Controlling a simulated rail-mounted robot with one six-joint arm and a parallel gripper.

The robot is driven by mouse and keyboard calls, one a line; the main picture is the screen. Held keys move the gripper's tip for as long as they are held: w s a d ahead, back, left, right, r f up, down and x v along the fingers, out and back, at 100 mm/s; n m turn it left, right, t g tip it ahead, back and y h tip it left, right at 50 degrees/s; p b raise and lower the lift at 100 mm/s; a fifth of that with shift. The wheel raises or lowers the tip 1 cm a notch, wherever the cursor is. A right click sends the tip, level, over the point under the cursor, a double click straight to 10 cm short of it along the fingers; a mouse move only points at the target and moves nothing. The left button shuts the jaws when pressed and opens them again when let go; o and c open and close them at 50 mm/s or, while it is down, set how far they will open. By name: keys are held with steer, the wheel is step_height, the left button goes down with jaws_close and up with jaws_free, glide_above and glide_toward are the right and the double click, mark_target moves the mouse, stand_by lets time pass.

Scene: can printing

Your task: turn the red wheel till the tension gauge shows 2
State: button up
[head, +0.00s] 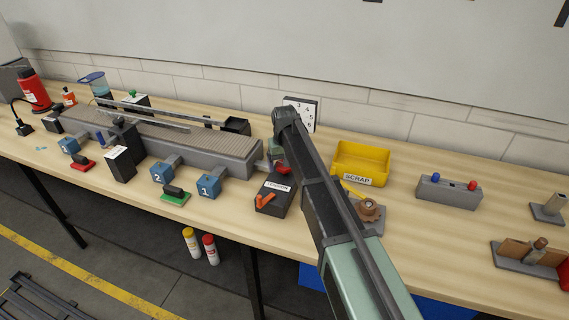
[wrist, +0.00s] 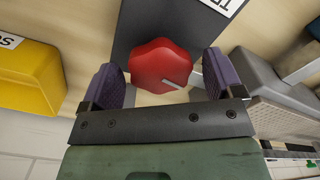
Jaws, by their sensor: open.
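The red wheel (wrist: 158,62) has a lobed rim and a pale mark on its lower right in the wrist view. In the head view a red part of it (head: 284,169) shows below the arm's end. My gripper (wrist: 160,66) is open, with one dark finger on each side of the wheel. A gap shows beside both fingers; contact cannot be told. A dark box labelled TENSION (head: 279,186) stands in front, with an orange piece on it. A white numbered dial (head: 303,110) stands behind my arm, showing 3 to 6; no pointer is readable and part is hidden.
The yellow SCRAP bin (head: 361,160) stands right of my arm and also shows in the wrist view (wrist: 30,75). A conveyor (head: 175,135) lies left, with blue numbered blocks (head: 208,186) in front. A brown knobbed piece (head: 369,209) sits close right of my arm.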

step_height(320, 180, up, 11)
steer(key=p, duration=1)
steer(key=shift+p, duration=0.35)
steer(key=shift+f, duration=0.1)
steer(key=s+d+f+b, duration=0.1)
steer(key=s+d, duration=0.3)
steer(key=s, duration=0.6)
steer(key=s+d+f+m+b, duration=0.1)
steer(key=s+d, duration=0.3)
steer(key=s, duration=0.5)
steer(key=s+d+f+m+b, duration=0.1)
steer(key=s+d, duration=0.3)
steer(key=s, duration=0.6)
steer(key=shift+s+f+b, duration=0.3)
steer(key=shift+f+b, duration=0.5)
steer(key=shift+b, duration=0.05)
